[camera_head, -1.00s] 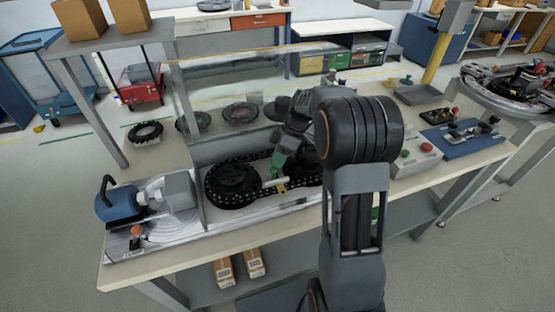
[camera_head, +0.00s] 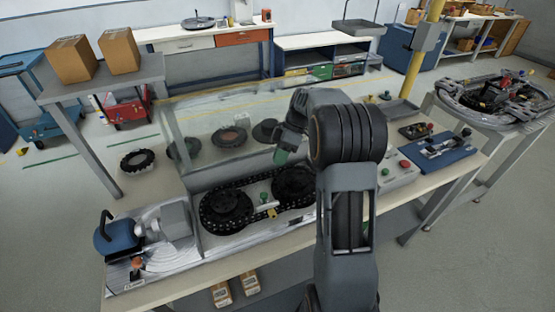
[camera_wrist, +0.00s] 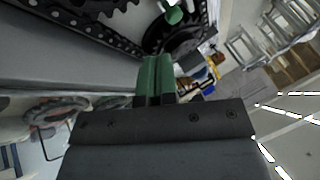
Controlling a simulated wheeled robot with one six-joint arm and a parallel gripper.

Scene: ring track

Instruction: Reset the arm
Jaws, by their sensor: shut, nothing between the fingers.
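My gripper (camera_head: 281,157) has green fingers and is above the back edge of the ring track, clear of it. In the wrist view its green fingers (camera_wrist: 156,78) are together with nothing between them. The black ring track (camera_head: 258,207) with two dark round wheels sits on the workbench in front of a clear panel. A small green knob (camera_head: 264,196) stands between the wheels. My arm covers the track's right end in the head view.
A blue motor unit (camera_head: 118,236) stands at the bench's left end. A control box (camera_head: 396,172) and a blue fixture (camera_head: 445,153) are at the right. The clear panel (camera_head: 200,125) rises behind the track. Two cardboard boxes (camera_head: 119,51) sit on a shelf.

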